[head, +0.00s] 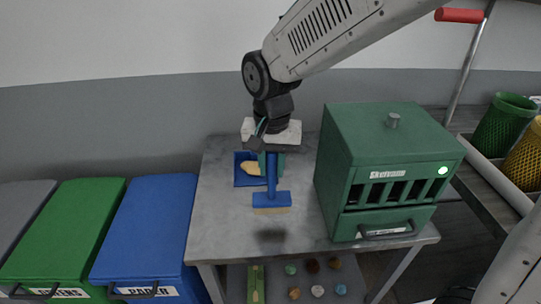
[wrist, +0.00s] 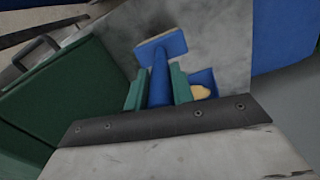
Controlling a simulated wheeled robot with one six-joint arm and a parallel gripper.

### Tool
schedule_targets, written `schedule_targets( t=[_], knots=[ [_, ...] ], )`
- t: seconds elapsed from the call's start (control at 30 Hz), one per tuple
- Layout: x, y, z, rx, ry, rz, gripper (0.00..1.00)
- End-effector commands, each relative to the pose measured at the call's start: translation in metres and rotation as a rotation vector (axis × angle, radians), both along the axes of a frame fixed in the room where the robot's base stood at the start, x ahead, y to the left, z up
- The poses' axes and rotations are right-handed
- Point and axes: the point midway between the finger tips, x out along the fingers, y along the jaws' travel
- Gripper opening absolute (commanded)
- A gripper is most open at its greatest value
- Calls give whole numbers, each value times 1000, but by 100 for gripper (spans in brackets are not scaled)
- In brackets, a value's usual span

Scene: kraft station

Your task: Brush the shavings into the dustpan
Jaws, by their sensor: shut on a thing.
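The hand brush (head: 271,199) is blue with a pale bristle edge. My gripper (head: 272,168), with green fingers, is shut on its handle. The brush head hangs down above the grey table, its shadow on the top below. It also shows between the fingers in the wrist view (wrist: 160,48). The blue dustpan (head: 241,180) lies on the table behind and left of the brush, partly hidden by my gripper. A tan lump (head: 250,168) shows within the dustpan's outline; I cannot tell whether it is shavings. I see no loose shavings on the bare tabletop.
A green cabinet (head: 385,140) with a drawer stands on the table's right side. Blue (head: 150,220) and green (head: 65,220) lidded bins stand to the left. Several coloured lumps lie on the shelf below. The table's front left (head: 222,225) is clear.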

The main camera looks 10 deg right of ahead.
Motion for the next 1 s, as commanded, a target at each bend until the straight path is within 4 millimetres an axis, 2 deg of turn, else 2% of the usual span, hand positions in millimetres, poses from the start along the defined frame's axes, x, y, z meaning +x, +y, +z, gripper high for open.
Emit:
schedule_targets(
  t=[0.3,1.0],
  knots=[
    [1,-3,25,1,-1,-5,0],
    [1,-3,26,0,0,-5,0]
  ],
)
